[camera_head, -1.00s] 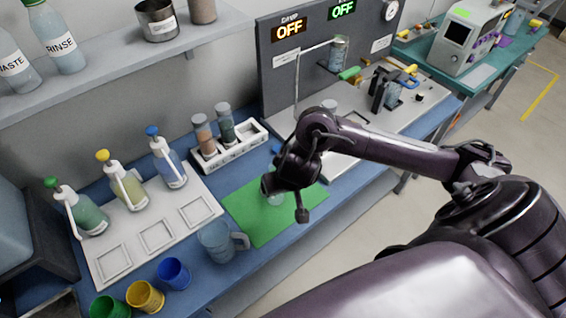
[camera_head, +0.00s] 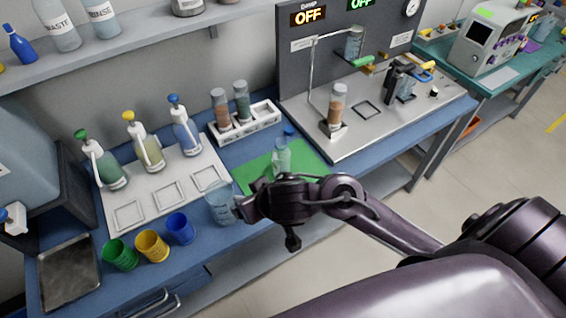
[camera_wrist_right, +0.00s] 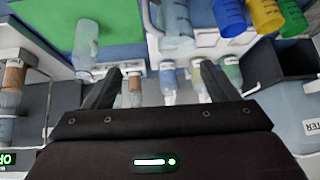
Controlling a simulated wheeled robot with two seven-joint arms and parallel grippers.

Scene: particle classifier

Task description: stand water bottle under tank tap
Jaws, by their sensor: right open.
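Three squeeze bottles with green, yellow and blue caps stand on a white tray (camera_head: 163,200). The blue-capped bottle (camera_head: 185,128) holds bluish liquid and is likely the water bottle, but its label is too small to read. The tank (camera_head: 30,115) is the grey-blue box at the far left in the head view. My right gripper (camera_head: 241,207) is low at the bench's front, close by the clear beaker. In the wrist view the right gripper (camera_wrist_right: 156,72) is open and empty. My left gripper is out of view.
A clear beaker (camera_head: 220,205) and blue, yellow and green cups (camera_head: 151,246) line the front. A clear bottle (camera_head: 282,158) stands on the green mat (camera_head: 253,174). A vial rack (camera_head: 246,125) is behind. A metal tray (camera_head: 69,272) lies at left.

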